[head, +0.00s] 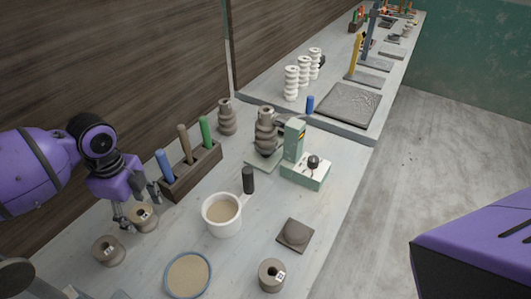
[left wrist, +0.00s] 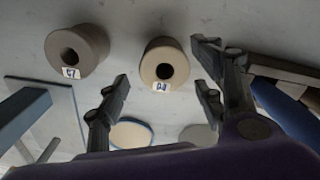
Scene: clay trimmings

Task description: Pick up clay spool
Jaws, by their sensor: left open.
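A tan clay spool (head: 143,218) with a small white label stands on the table, right below my left gripper (head: 139,205). In the left wrist view this spool (left wrist: 164,63) lies between my open fingers (left wrist: 158,75), with its hole and label facing the camera. I cannot tell whether a finger touches it. A grey-brown spool (head: 108,251) stands nearby, outside the fingers; it also shows in the left wrist view (left wrist: 77,50). A third labelled spool (head: 271,276) stands at the front of the table. My right gripper is not in view.
A wooden tool holder (head: 190,172) with blue, brown and green handles stands close behind my left gripper.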

